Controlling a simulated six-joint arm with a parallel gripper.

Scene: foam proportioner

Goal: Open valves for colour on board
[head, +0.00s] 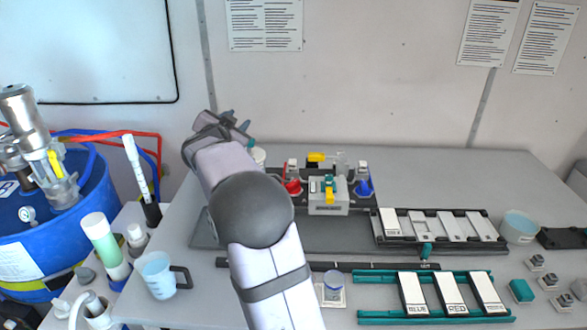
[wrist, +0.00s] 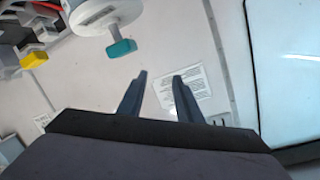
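My gripper (head: 228,122) is raised at the left of the dispensing unit; in the wrist view its two fingers (wrist: 158,80) stand apart with nothing between them. A grey block (head: 328,208) stands mid-table, with a yellow and teal handle (head: 329,187) at its front and a yellow valve handle (head: 322,157) behind. A red vessel (head: 292,186) is left of it and a blue vessel (head: 363,187) right. The wrist view shows a teal handle (wrist: 122,47) below a white round part, and a yellow handle (wrist: 34,60). A black board (head: 440,240) holds pale cards; its small lettering is unreadable.
A teal rack (head: 436,318) at front holds labelled cards, BLUE (head: 413,294) and RED (head: 450,292) among them. A jug (head: 157,275), a blue drum (head: 40,235) and bottles stand left. A bowl (head: 520,227) and small grey blocks are right. My arm hides part of the table.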

